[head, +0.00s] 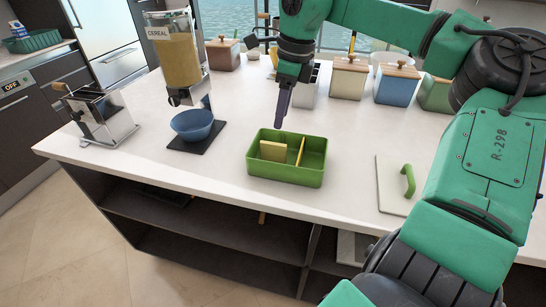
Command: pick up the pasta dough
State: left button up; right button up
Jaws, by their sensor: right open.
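A green tray (286,175) stands near the front edge of the white counter. A pale yellow slab (273,151), which looks like the pasta dough, is in its left part. A thin yellow sheet or divider (300,151) stands on edge to the right of the slab; I cannot tell which it is. My right gripper (282,122) points down, its dark fingers open and empty, just above the tray's back rim in the picture. The fingers are seen nearly edge-on, so the gap hardly shows. My left gripper is not in view.
A metal pasta machine (100,116) stands at the left. A cereal dispenser (175,50) stands over a blue bowl (192,124). Lidded canisters (348,77) line the back. Counter around the tray is clear.

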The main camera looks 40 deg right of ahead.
aim_at(273, 143)
jog(key=f, duration=0.3)
jog(key=w+f+p, duration=0.1)
jog(key=f, duration=0.3)
jog(key=w+f+p, duration=0.1)
jog(key=f, duration=0.2)
jog(key=shift+w+a+f, duration=0.1)
jog(key=shift+a+f, duration=0.25)
jog(key=shift+a, duration=0.05)
jog(key=shift+f, duration=0.2)
jog(key=shift+r, duration=0.1)
grip_shut()
